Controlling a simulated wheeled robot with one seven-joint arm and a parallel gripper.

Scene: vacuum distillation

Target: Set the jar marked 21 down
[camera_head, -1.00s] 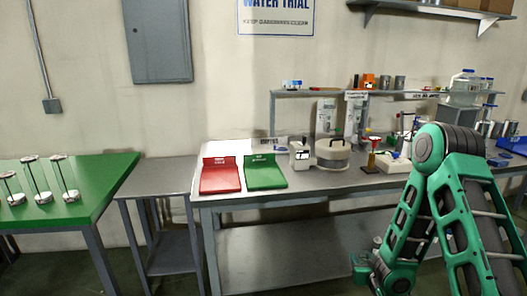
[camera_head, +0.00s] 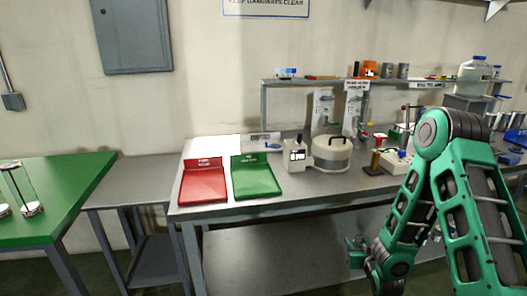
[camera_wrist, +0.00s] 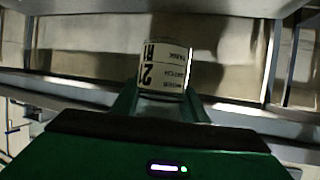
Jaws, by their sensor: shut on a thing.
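In the wrist view, a jar (camera_wrist: 165,68) with a white label reading 21, seen upside down in the picture, sits between the fingers of my gripper (camera_wrist: 160,100). The gripper is shut on it. In the head view, my gripper (camera_head: 362,255) hangs low at the front of the workbench (camera_head: 240,210), below its top. The jar cannot be made out in the head view.
A red tray (camera_head: 203,184) and a green tray (camera_head: 255,178) lie on the bench's left part. A pump-like device (camera_head: 331,152) stands right of them. A lower side table (camera_head: 130,185) and a green table (camera_head: 60,190) stand left. A shelf (camera_head: 300,80) runs behind.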

